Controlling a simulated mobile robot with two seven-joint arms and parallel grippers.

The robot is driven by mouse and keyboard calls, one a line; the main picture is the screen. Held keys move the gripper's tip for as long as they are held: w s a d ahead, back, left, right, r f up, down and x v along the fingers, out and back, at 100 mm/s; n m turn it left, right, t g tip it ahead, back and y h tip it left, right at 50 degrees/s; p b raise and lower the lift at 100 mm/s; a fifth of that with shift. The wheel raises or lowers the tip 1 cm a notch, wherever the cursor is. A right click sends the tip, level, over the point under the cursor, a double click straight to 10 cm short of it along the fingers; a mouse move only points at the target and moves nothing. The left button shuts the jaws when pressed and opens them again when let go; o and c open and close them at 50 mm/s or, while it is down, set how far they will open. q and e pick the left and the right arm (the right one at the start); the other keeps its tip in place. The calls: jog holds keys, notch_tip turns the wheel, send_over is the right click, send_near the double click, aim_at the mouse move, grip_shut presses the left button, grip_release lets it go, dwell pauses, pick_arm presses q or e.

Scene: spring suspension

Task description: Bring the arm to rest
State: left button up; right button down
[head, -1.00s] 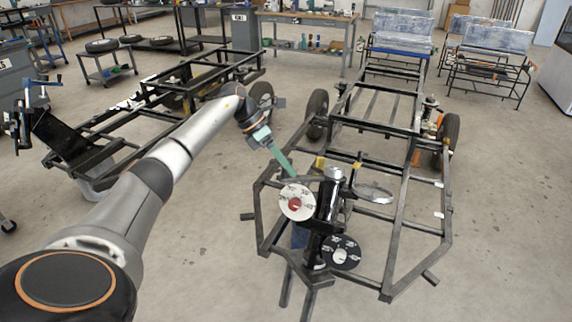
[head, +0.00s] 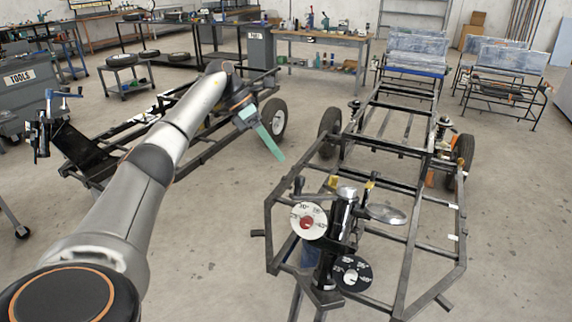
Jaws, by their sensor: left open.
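My left arm (head: 152,175) comes in from the lower left and reaches out over the floor. My left gripper (head: 270,142), with green fingers, points down and to the right between the two frames. It is open and holds nothing that I can see. It is seen nearly edge-on, so the gap between its fingers does not show. Its tips appear apart from the black post fixture (head: 343,215) with a white dial (head: 309,222) and a black dial (head: 352,274). My right gripper is not in view.
The black vehicle frame (head: 412,240) with wheels stands at the right. A second frame (head: 110,140) lies behind my left arm. A tool cabinet (head: 25,85) stands at the far left, a workbench (head: 322,38) at the back. Bare floor lies between the frames.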

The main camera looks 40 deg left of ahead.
pick_arm(q)
jog(key=shift+s+a+r, duration=0.2)
jog(key=shift+a+r, duration=0.2)
jog(key=shift+r, duration=0.2)
jog(key=w+d+f, duration=0.1)
jog(key=d, duration=0.2)
jog(key=w+d+f+h, duration=0.1)
jog(key=w+d+f, duration=0.1)
jog(key=d, duration=0.1)
jog(key=w+d+f+h, duration=0.1)
jog(key=w+d+f, duration=0.1)
jog(key=d, duration=0.2)
jog(key=shift+t+p, duration=0.35)
jog(key=shift+t, duration=0.05)
jog(key=d+f+n+t+h+p, duration=0.1)
jog(key=d+f+n+t+h, duration=0.3)
jog(key=d, duration=0.7)
jog(key=d+f+n+t+h, duration=0.2)
jog(key=d+f+n, duration=0.35)
jog(key=d, duration=0.55)
jog(key=s+f+n+y+p, duration=0.1)
jog(key=s+f+n+y, duration=0.5)
jog(key=s+f+n, duration=0.3)
jog(key=s+d+f+n+g+y+p, duration=0.1)
jog(key=s+f+n+y, duration=0.5)
jog(key=s+n, duration=1.1)
notch_tip(320, 180, down, 4)
jog(key=n, duration=0.4)
jog(key=shift+s+d, duration=0.15)
jog(key=shift+s, duration=0.2)
